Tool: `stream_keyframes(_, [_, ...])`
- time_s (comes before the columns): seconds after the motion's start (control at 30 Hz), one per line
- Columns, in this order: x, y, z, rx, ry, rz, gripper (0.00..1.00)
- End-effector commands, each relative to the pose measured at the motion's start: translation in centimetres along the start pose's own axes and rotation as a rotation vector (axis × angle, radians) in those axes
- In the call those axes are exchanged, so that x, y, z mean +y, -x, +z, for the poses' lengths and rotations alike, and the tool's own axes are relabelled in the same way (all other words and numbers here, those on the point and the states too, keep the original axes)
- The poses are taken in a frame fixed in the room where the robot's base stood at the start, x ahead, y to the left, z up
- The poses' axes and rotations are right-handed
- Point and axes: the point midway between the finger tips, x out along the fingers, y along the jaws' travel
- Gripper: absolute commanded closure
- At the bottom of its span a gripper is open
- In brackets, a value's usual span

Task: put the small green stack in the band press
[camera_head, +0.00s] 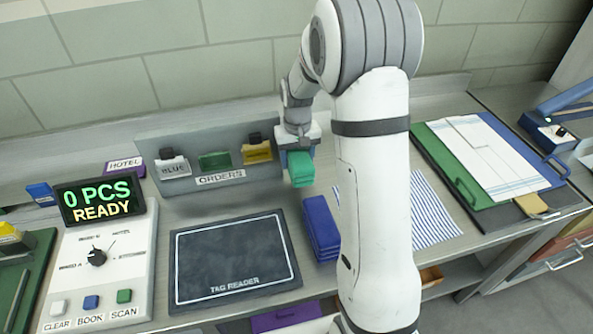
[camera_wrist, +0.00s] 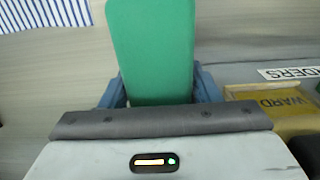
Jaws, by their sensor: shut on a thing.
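The small green stack (camera_head: 301,168) is held in my gripper (camera_head: 299,152), raised in front of the right end of the orders rack. It also shows in the wrist view as a green block (camera_wrist: 152,50) between the blue fingers of my gripper (camera_wrist: 158,90). A larger blue stack (camera_head: 321,227) stands on the counter below and to the right of the held stack. I cannot make out the band press for certain; a blue device (camera_head: 557,130) stands at the far right edge.
The orders rack (camera_head: 221,180) stands behind the dark tag reader pad (camera_head: 236,262). The control panel reads "0 PCS READY" (camera_head: 97,200) at left. A striped cloth (camera_head: 428,222) lies right of my arm, before a green board (camera_head: 448,170) with white sheets.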

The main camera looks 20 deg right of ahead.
Motion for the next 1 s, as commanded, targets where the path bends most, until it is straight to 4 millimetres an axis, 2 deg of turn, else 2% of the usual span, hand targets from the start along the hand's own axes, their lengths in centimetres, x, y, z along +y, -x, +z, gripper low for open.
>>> stream_keyframes(0.5, [-0.1, -5.8, 0.0, -0.001, 0.001, 0.000, 0.71])
stream_keyframes(0.87, [-0.1, -6.3, 0.0, 0.001, 0.002, 0.000, 0.71])
stream_keyframes(0.9, [-0.1, -6.3, 0.0, 0.001, 0.002, 0.000, 0.42])
stream_keyframes(1.0, [-0.1, -6.2, 0.0, 0.000, 0.002, 0.000, 0.34])
